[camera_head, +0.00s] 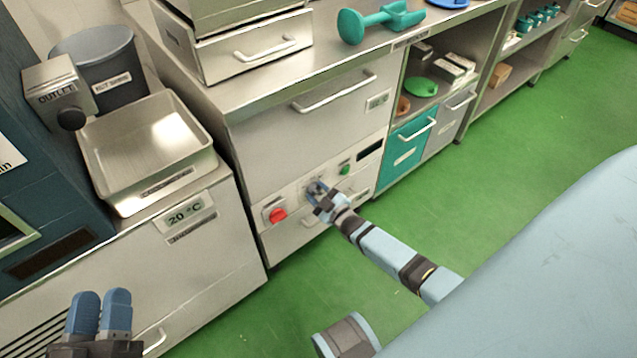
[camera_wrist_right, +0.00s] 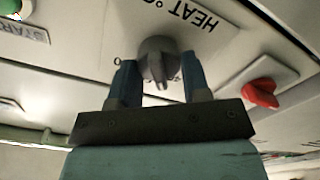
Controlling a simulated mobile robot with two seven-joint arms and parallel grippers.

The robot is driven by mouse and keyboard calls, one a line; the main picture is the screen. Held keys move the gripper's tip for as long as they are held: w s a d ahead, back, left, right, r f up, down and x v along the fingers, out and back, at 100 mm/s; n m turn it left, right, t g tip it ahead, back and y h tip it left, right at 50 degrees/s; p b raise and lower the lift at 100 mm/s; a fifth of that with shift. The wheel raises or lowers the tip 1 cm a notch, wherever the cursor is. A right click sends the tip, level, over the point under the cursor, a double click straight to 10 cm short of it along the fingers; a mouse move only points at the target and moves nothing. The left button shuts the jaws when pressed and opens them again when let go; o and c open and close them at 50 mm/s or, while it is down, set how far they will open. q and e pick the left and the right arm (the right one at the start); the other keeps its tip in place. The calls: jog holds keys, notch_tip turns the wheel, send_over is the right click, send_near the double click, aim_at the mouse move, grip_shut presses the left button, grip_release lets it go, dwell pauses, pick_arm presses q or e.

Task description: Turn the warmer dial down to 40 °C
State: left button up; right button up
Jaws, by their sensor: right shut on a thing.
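The warmer dial (camera_wrist_right: 157,60) is a grey knob on a pale panel marked "HEAT °C" in the right wrist view. Its pointer end faces down in that view. The number it points at is not readable. My right gripper (camera_wrist_right: 160,82) has its two blue fingers on either side of the dial, shut on it. In the head view my right gripper (camera_head: 318,192) is at the cabinet's control panel (camera_head: 300,192) and mostly hides the dial. My left gripper (camera_head: 101,298) is at the lower left, away from the panel, its two fingers close together with nothing visible between them.
A red switch (camera_head: 277,214) sits left of the dial, and a green button (camera_head: 344,169) and dark display (camera_head: 370,150) sit right. A drawer handle (camera_head: 335,92) juts out above. A steel tray (camera_head: 150,150) stands at left above a "20 °C" label. Green floor is clear at right.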

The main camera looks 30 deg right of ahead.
jog(key=shift+a+n, duration=0.1)
jog(key=shift+n, duration=1.3)
jog(key=shift+f+n, duration=0.1)
jog(key=shift+n, duration=0.2)
jog(key=o, duration=0.9)
